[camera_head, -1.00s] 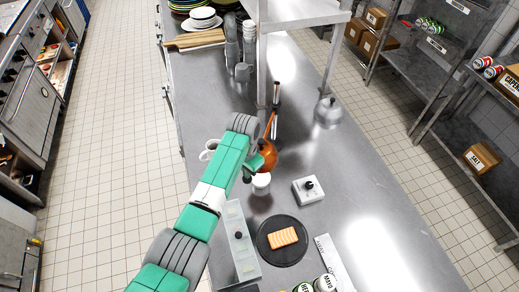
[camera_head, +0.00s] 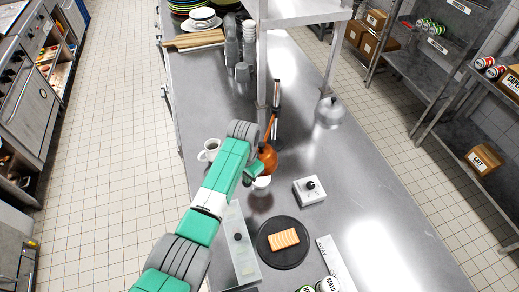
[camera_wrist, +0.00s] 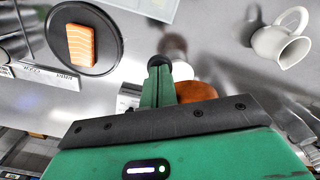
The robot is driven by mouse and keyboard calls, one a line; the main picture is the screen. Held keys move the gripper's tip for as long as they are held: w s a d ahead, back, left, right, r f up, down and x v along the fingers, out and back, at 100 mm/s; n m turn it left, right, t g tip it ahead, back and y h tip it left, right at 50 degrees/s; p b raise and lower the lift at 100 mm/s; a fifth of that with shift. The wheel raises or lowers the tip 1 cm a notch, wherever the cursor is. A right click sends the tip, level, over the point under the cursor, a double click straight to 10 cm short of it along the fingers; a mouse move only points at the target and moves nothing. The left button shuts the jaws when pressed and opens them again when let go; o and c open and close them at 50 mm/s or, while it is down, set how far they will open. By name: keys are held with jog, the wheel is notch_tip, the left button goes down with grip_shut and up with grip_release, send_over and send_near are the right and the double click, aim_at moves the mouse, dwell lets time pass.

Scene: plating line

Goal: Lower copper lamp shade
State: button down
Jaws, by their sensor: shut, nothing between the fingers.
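The copper lamp shade (camera_head: 268,158) hangs on a lamp arm (camera_head: 271,128) over the steel counter, right beside my gripper (camera_head: 255,171). In the wrist view the copper shade (camera_wrist: 197,91) shows just right of my gripper (camera_wrist: 160,75), partly hidden behind its body. The green fingers are shut with nothing between them. I cannot tell whether they touch the shade.
A white mug (camera_head: 210,150) is left of my arm. A dark plate (camera_head: 265,250) with salmon, a white control box (camera_head: 310,189) and a clear-lidded tray (camera_head: 241,262) are nearer. A shelf post (camera_head: 262,60) rises behind.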

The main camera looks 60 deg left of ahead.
jog(key=shift+f+b, duration=1.3)
jog(key=shift+f, duration=0.55)
notch_tip(320, 180, up, 9)
jog(key=p, duration=0.9)
jog(key=shift+r, duration=0.2)
